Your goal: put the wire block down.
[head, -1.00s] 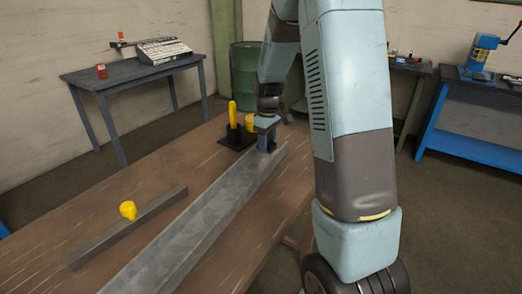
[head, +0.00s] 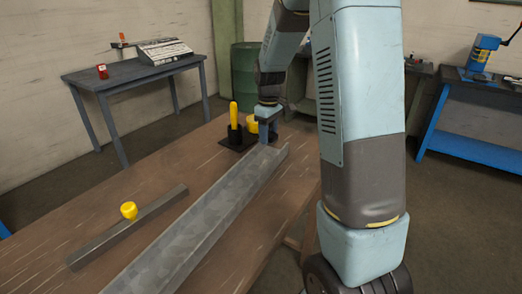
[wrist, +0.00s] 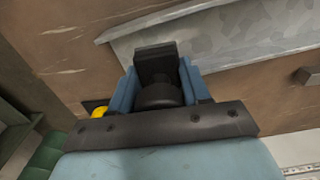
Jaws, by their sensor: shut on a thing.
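My gripper (head: 268,132) is over the far end of the long grey metal channel (head: 195,222), pointing down. In the wrist view its two blue fingers (wrist: 158,72) are shut on a dark block (wrist: 155,60), which I take for the wire block. The block overlaps the channel's near end in that view; I cannot tell whether it touches the channel or the table. In the head view the fingers hide the block.
A black stand (head: 236,142) with upright yellow pieces is just left of my gripper. The brown tabletop (head: 165,187) between bar and stand is clear.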

